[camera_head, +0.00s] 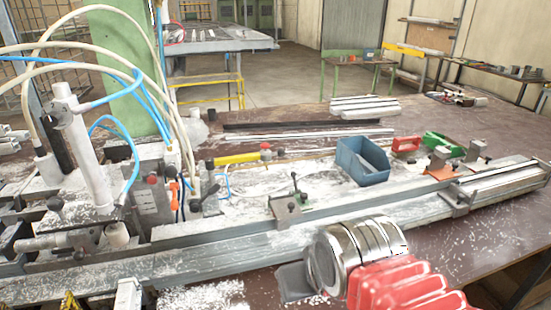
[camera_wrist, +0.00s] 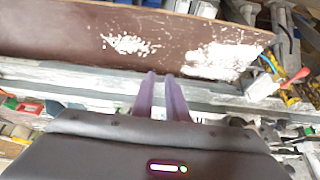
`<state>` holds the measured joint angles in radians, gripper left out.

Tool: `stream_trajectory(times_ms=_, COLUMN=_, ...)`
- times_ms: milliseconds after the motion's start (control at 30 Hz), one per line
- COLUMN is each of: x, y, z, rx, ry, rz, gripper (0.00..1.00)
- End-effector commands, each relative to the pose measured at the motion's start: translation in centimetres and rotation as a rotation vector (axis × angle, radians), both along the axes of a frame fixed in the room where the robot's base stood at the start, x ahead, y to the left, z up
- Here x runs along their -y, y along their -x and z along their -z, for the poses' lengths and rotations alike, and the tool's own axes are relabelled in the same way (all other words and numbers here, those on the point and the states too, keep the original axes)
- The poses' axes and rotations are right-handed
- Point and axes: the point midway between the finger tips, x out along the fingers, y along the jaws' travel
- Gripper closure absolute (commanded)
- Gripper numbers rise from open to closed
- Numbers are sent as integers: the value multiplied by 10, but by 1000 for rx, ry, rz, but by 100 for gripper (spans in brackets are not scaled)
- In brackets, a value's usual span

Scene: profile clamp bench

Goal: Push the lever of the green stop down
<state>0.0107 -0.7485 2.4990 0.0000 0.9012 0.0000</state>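The fingers point across the rail and appear apart from the stop. In the head view I cannot make out the fingertips.
A blue bin (camera_head: 362,160) stands behind the rail, to the right of the stop. Pneumatic cylinders and hoses (camera_head: 90,150) crowd the left. The brown bench (camera_wrist: 60,35) is bare in places, with white chips.

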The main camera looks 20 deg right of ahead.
Motion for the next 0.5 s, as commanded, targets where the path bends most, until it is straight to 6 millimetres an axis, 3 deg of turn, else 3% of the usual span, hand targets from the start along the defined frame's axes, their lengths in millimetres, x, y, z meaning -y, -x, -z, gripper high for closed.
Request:
stream_trajectory(times_ms=167, x=13, y=-3, z=13, rx=-48, ry=-1, rz=46, gripper=100)
stream_trajectory(times_ms=500, x=36, y=-26, z=32, rx=-141, ry=-77, rz=175, gripper=100)
